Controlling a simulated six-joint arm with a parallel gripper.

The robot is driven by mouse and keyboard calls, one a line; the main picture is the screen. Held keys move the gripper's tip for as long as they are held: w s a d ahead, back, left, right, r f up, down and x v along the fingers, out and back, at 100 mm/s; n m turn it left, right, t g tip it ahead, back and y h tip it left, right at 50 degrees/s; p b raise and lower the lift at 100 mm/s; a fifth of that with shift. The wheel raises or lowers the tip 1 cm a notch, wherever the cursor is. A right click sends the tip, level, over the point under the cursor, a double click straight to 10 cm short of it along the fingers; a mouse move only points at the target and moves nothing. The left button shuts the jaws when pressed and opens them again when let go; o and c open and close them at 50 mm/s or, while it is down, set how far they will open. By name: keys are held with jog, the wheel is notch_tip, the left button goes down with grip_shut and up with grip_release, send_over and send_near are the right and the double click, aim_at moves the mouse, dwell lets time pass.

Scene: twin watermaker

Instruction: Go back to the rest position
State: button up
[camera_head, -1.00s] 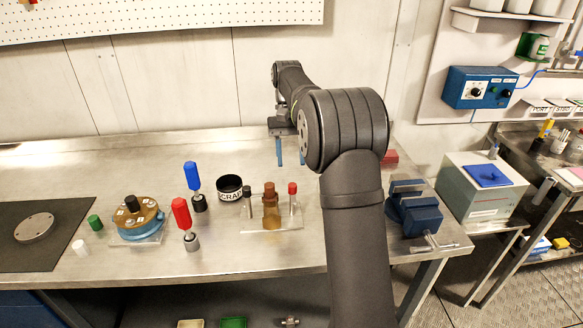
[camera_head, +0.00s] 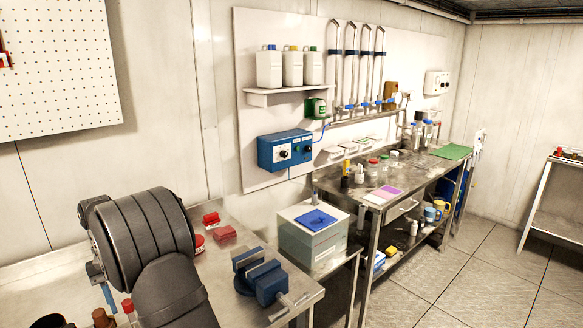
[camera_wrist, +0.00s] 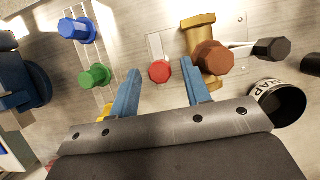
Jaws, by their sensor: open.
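My gripper (camera_wrist: 160,80) is open in the wrist view, with two blue fingers apart and nothing between them in their grip. It points down over the metal bench (camera_wrist: 135,28). A red cap (camera_wrist: 160,71) shows in the gap between the fingertips, lower down. In the head view my arm hides most of the gripper; one blue finger (camera_head: 108,295) shows at the lower left. No marked rest position is in view.
The wrist view shows a brown-topped fitting (camera_wrist: 211,57), blue cap (camera_wrist: 74,28), green cap (camera_wrist: 95,76) and black SCRAP cup (camera_wrist: 278,103) near the fingers. The head view shows a blue vise (camera_head: 262,276), grey box (camera_head: 312,240) and second bench (camera_head: 335,183).

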jog(key=shift+s+f+m+y, duration=0.1)
jog(key=shift+f+m+y, duration=0.1)
jog(key=shift+m+y, duration=0.15)
dwell(0.3)
